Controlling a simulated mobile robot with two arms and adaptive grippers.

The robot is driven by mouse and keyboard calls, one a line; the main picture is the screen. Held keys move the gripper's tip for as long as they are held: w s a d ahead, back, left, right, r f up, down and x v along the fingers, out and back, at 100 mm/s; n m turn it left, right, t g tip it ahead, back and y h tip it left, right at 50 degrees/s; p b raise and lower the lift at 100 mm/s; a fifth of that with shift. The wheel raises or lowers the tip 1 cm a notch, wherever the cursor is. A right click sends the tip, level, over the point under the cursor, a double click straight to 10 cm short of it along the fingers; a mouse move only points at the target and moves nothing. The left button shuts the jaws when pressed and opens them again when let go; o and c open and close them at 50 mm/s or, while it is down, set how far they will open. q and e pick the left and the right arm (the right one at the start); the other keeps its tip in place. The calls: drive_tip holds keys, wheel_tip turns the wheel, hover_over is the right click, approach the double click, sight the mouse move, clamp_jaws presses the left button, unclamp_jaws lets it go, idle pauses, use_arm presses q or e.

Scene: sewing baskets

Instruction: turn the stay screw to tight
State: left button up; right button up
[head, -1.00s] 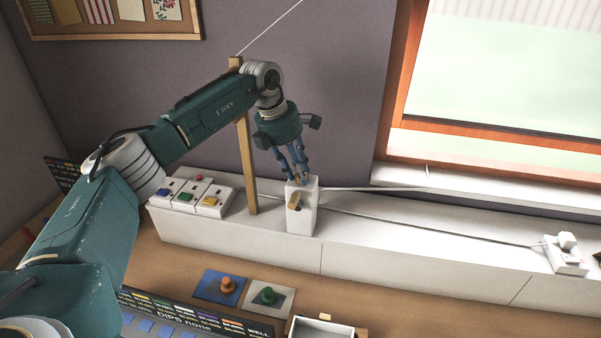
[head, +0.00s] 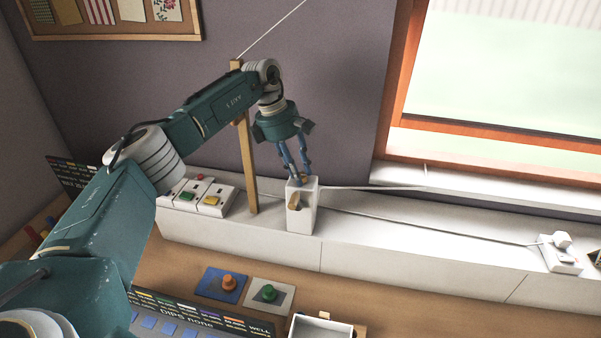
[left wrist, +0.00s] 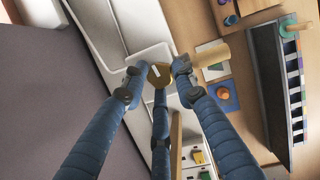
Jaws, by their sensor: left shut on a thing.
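The stay screw (head: 304,179) is a small brass knob on top of a white upright block (head: 302,220) on the white ledge. In the left wrist view the screw (left wrist: 159,76) has a pale line across its top. My left gripper (head: 302,174) points down at the block from above. In the left wrist view its blue fingers (left wrist: 155,85) close around the screw, shut on it. The fingers partly hide the screw in the head view. My right gripper is in neither view.
A wooden lever (head: 294,201) sticks out of the block's front. A wooden post (head: 247,165) stands left of it, beside white switch boxes (head: 213,201). A thin rod (head: 370,187) and a cord run right along the ledge. Orange (head: 229,282) and green (head: 268,293) knobs sit in front.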

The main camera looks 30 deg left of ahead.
use_arm(q)
drive_tip(key=shift+d+f+m, duration=0.1)
drive_tip(key=shift+m, duration=0.4)
drive_tip(key=shift+m+g, duration=0.4)
drive_tip(key=shift+m, duration=0.2)
drive_tip(key=shift+w+m+g, duration=0.1)
drive_tip(key=shift+m+g, duration=0.2)
drive_tip(key=shift+m, duration=0.8)
drive_tip(key=o, duration=0.7)
